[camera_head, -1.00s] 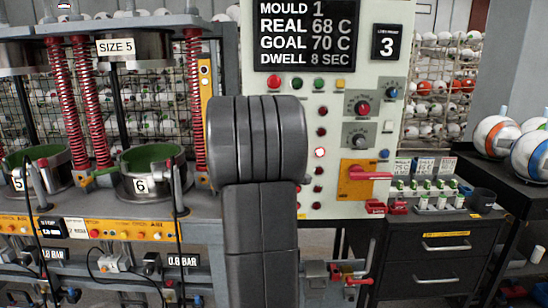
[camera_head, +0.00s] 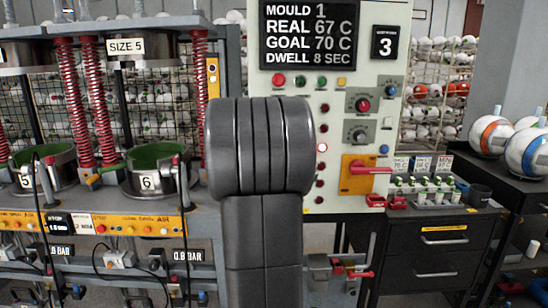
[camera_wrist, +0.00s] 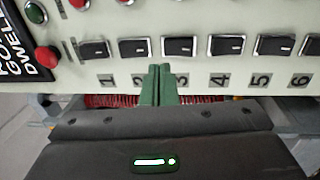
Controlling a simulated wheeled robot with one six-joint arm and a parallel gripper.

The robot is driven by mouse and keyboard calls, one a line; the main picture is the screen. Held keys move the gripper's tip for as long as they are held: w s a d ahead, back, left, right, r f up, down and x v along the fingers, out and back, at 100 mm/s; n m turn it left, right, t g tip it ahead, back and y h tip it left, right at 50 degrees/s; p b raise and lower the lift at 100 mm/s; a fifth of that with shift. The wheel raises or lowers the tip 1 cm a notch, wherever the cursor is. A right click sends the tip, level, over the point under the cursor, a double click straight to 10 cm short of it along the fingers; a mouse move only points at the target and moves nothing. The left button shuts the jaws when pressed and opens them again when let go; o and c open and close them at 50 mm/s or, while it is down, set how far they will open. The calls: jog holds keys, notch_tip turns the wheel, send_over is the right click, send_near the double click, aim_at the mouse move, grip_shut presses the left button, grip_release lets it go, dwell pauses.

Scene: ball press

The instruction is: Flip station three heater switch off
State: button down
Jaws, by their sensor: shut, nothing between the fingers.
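In the wrist view, a row of dark rocker switches runs along the pale panel, with number labels below. The station three switch (camera_wrist: 180,46) sits above the label 3 (camera_wrist: 183,78). My gripper (camera_wrist: 160,68) has its green fingers shut together and empty, their tips just below the row, between switches two (camera_wrist: 133,48) and three. Whether they touch the panel is unclear, as is which way switch three is tipped. In the head view, my arm hides the gripper and switches.
The display (camera_head: 318,35) reads mould 1, real 67 C, goal 70 C. A red-handled orange switch (camera_head: 366,170) is lower on the panel. Press moulds (camera_head: 158,182) stand left; a black drawer cabinet (camera_head: 440,262) and balls (camera_head: 490,137) are right.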

jog(key=s+r+b, duration=0.1)
jog(key=s, duration=0.7)
jog(key=shift+s+d, duration=0.15)
jog(key=shift+s, duration=0.2)
